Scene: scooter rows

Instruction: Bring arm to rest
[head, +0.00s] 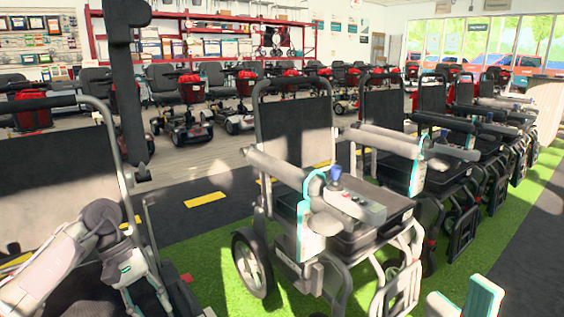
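Pale grey-white arm links (50,270) come in at the lower left, in front of the left wheelchair. They bend at a dark rounded joint (103,215) and run down to the bottom edge. I make out no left fingertips there. At the lower right, a pale and teal end piece (470,298), which looks like my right gripper, is cut off by the bottom edge. Whether it is open or shut does not show, and I see nothing held in it. It is in front of the row of wheelchairs.
A wheelchair with a joystick (336,173) stands in the middle on green turf (210,270). More wheelchairs (430,120) line up to the right. Red scooters (190,90) stand behind a dark lane (200,195). A dark upright (128,90) crosses the upper left.

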